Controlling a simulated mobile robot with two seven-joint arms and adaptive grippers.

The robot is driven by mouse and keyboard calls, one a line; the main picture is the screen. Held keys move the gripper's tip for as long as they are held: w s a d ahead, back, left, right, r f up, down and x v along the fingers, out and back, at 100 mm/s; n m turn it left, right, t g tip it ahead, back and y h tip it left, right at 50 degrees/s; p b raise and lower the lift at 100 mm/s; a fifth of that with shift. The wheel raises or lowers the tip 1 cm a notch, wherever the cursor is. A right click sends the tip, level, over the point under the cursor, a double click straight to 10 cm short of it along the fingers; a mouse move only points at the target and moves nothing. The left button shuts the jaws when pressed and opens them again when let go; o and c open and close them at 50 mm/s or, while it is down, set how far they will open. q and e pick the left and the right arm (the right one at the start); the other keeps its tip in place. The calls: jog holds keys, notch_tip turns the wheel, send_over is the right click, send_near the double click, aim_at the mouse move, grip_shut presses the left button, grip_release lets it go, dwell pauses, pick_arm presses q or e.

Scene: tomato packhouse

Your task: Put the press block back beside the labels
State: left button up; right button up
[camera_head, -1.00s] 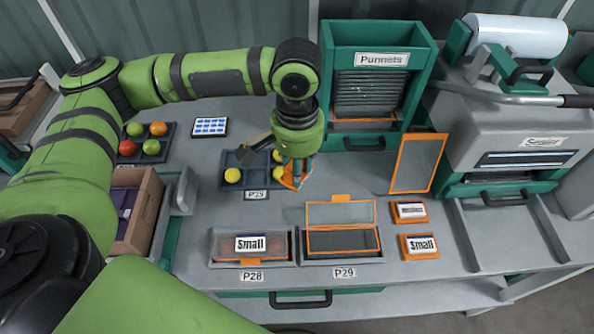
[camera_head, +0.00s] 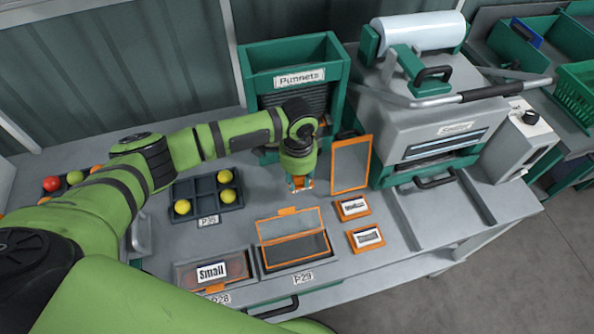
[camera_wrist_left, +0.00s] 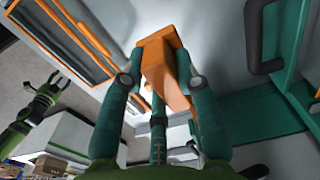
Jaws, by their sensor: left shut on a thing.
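My left gripper (camera_head: 300,184) is shut on the orange press block (camera_wrist_left: 163,62), which sits between its fingers in the left wrist view. In the head view the gripper points down over the grey bench, right of the P35 tray, and mostly hides the block. Two orange label holders, one behind (camera_head: 353,207) and one in front (camera_head: 366,238), lie to the right and nearer the front edge, apart from the gripper. My right gripper (camera_wrist_left: 48,88) shows small at the left of the left wrist view, with its fingers apart and nothing seen between them.
An orange-framed panel (camera_head: 351,164) stands right of the gripper, before the sealer (camera_head: 430,110). The punnet dispenser (camera_head: 293,80) is behind. The P35 tray (camera_head: 208,205) holds yellow tomatoes. A lidded punnet (camera_head: 291,226) and a labelled Small punnet (camera_head: 212,271) sit in front.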

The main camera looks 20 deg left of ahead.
pick_arm(q)
jog(key=shift+s+f+b, duration=0.1)
jog(key=shift+f+b, duration=0.5)
jog(key=shift+f, duration=0.05)
notch_tip(320, 180, down, 4)
jog(key=b, duration=0.3)
jog(key=shift+r+b, duration=0.25)
jog(key=shift+b, duration=0.15)
jog(key=shift+f+b, duration=0.45)
jog(key=shift+f, duration=1)
jog(key=shift+f, duration=0.45)
jog(key=o, duration=1)
jog(key=shift+o, duration=0.2)
jog(key=c, duration=0.3)
